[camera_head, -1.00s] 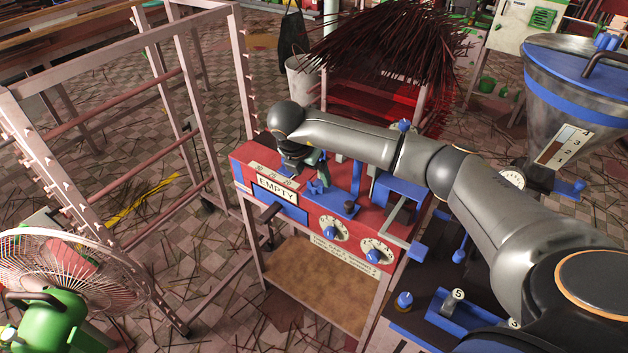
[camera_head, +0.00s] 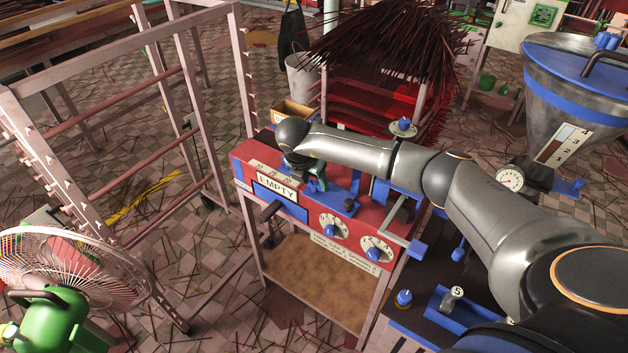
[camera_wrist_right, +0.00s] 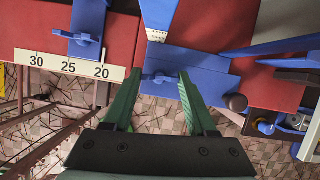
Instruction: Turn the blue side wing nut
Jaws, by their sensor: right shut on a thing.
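The blue side wing nut (camera_wrist_right: 160,78) sits on a blue plate on the red machine front, seen between my green fingertips in the right wrist view. My right gripper (camera_wrist_right: 158,80) is shut on it, one finger at each side. In the head view my right gripper (camera_head: 315,180) points down at the red machine (camera_head: 357,222), right of the EMPTY sign (camera_head: 278,187), and mostly covers the wing nut. My left gripper is not in view.
Another blue wing nut (camera_wrist_right: 86,40) sits by a number scale (camera_wrist_right: 68,65) left of the fingers. A rack (camera_head: 120,120) and a fan (camera_head: 60,270) stand left. A hopper (camera_head: 575,90) stands right.

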